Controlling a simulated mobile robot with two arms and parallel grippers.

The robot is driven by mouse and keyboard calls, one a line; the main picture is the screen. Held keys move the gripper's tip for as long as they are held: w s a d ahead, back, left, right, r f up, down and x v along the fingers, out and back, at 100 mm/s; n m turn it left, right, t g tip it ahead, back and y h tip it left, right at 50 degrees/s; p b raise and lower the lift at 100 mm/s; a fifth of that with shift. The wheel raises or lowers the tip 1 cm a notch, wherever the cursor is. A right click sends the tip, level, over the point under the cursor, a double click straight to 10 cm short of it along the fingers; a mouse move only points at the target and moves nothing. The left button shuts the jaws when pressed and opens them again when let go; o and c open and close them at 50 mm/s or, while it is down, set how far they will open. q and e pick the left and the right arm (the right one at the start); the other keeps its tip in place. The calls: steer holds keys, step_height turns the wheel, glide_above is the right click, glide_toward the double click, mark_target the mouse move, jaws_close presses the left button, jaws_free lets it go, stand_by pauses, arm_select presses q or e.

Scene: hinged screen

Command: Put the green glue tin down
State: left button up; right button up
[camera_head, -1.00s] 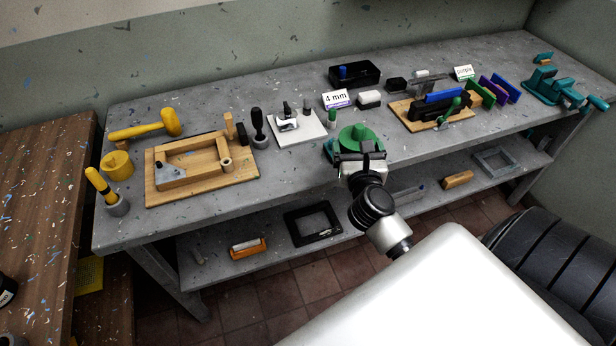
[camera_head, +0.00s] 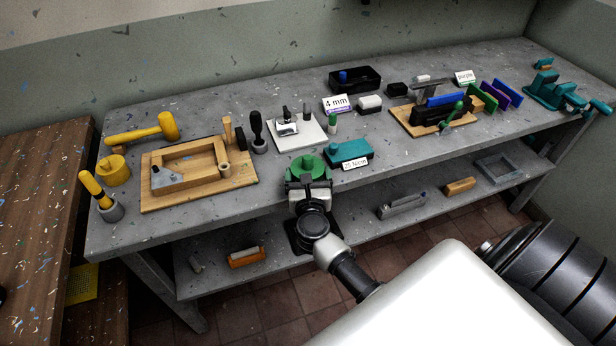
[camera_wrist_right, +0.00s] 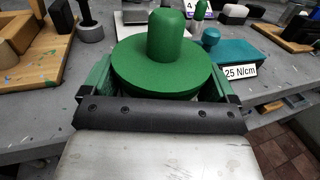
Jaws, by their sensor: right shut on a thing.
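The green glue tin (camera_head: 305,165) has a wide round lid with a thick knob on top. It is at the front edge of the grey workbench (camera_head: 240,210), right of the wooden frame board. My right gripper (camera_head: 307,182) is shut on it from the front. In the right wrist view the tin (camera_wrist_right: 168,68) is upright between the two fingers (camera_wrist_right: 160,92). Its underside is hidden, so I cannot tell whether it touches the bench top. My left gripper is not in view.
A teal block (camera_head: 348,152) labelled 25 N/cm stands just right of the tin. The wooden board with a frame (camera_head: 165,200) lies to the left. A white plate with a small device (camera_head: 310,140) is behind. A lower shelf (camera_head: 345,225) runs beneath.

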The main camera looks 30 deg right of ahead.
steer(key=shift+f, duration=0.15)
steer(key=o, duration=1.1)
